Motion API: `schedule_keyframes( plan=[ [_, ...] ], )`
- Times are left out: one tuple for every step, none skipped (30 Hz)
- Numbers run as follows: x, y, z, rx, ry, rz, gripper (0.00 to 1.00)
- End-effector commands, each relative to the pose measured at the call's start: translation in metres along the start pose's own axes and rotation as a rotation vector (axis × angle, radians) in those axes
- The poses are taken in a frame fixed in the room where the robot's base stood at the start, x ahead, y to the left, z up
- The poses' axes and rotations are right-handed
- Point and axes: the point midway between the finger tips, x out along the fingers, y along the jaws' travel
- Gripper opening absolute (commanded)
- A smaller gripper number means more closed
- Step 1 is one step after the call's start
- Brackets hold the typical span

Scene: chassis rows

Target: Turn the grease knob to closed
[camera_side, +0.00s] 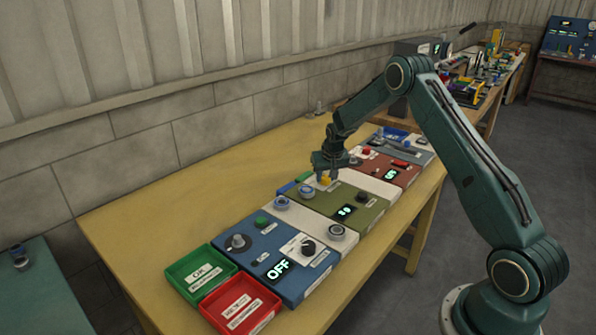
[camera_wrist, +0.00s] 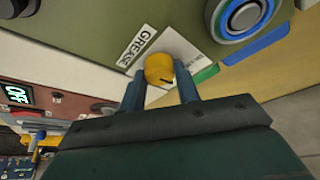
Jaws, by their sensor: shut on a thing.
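The grease knob (camera_wrist: 158,69) is small and yellow, with a dark pointer line on it. It stands on a white plate beside a white label reading GREASE (camera_wrist: 137,45) in the wrist view. My gripper (camera_wrist: 160,88) has one blue-grey finger on each side of the knob and is shut on it. In the side view my gripper (camera_side: 325,172) reaches down over the olive-green panel (camera_side: 372,214), and a bit of the yellow knob (camera_side: 324,181) shows below it. I cannot read the plate's position marks, as the fingers and knob cover part of it.
A large round blue-ringed button (camera_wrist: 243,16) sits near the knob. A blue panel (camera_side: 290,285) with dials and an OFF display lies in front, a red panel (camera_side: 398,174) behind. Green (camera_side: 230,268) and red (camera_side: 270,302) trays stand at the near end. The table's left side is bare.

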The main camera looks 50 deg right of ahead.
Motion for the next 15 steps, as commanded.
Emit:
schedule_keyframes(
  plan=[
    [-0.0005,-0.0003,-0.0005,0.000,0.000,0.000,0.09],
    [-0.0005,-0.0003,-0.0005,0.000,0.000,0.000,0.09],
    [-0.0005,-0.0003,-0.0005,0.000,0.000,-0.001,0.09],
    [-0.0005,-0.0003,-0.0005,0.000,0.000,-0.001,0.09],
    [-0.0006,-0.0003,-0.0005,-0.001,0.000,-0.001,0.09],
    [-0.0006,-0.0003,-0.0005,-0.001,0.000,-0.001,0.09],
    [-0.0006,-0.0003,-0.0005,-0.001,0.000,-0.001,0.09],
    [-0.0006,-0.0003,-0.0005,-0.001,0.000,-0.001,0.34],
    [-0.0006,-0.0003,-0.0005,-0.001,0.000,-0.001,0.42],
    [-0.0005,-0.0003,-0.0005,-0.001,0.000,-0.001,0.47],
    [-0.0005,-0.0002,-0.0005,-0.001,0.000,-0.001,0.53],
    [-0.0005,-0.0002,-0.0004,-0.001,0.000,-0.001,0.54],
    [-0.0004,-0.0002,-0.0004,-0.001,0.000,-0.001,0.54],
    [-0.0004,-0.0002,-0.0003,-0.001,0.000,-0.001,0.54],
    [-0.0003,-0.0002,-0.0003,-0.001,0.000,-0.001,0.54]
  ],
)
